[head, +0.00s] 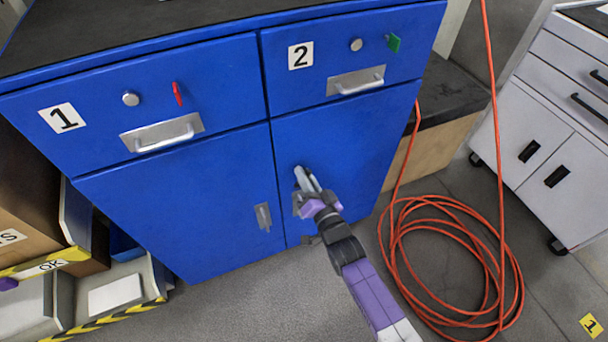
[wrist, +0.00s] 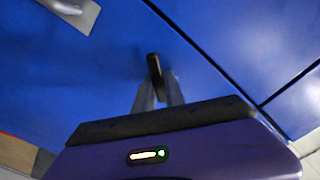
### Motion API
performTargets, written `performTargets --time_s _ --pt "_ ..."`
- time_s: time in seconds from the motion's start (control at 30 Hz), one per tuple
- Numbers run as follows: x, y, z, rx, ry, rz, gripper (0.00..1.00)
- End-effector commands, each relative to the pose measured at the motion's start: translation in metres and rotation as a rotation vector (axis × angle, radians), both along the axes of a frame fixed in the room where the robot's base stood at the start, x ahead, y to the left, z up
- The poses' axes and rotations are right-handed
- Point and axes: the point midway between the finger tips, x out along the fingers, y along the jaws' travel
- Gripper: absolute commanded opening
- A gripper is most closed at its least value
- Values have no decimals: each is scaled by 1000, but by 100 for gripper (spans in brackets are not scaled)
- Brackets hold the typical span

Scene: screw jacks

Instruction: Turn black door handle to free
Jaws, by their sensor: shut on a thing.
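The black door handle (wrist: 154,66) shows in the wrist view as a short dark bar, tilted slightly, against a blue cabinet face. My gripper (wrist: 157,88) is shut on it, with its grey fingers at the lower part of the handle. In the head view my gripper (head: 303,178) is at the upper left part of the right blue door (head: 350,150), below drawer 2. The handle is hidden behind the gripper in the head view.
The left door has a silver latch (head: 263,216). An orange hose (head: 440,225) lies coiled on the floor at right, beside a grey cabinet (head: 550,130). Bins (head: 115,290) stand at left.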

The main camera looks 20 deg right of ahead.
Motion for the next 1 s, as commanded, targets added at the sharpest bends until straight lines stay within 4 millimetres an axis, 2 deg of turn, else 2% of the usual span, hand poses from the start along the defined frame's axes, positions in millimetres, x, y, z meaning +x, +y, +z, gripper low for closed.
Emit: performTargets --time_s 0.6,1.0 --pt "0 -4 -4 577 0 0 0" --pt "0 -5 -8 835 0 -2 0"
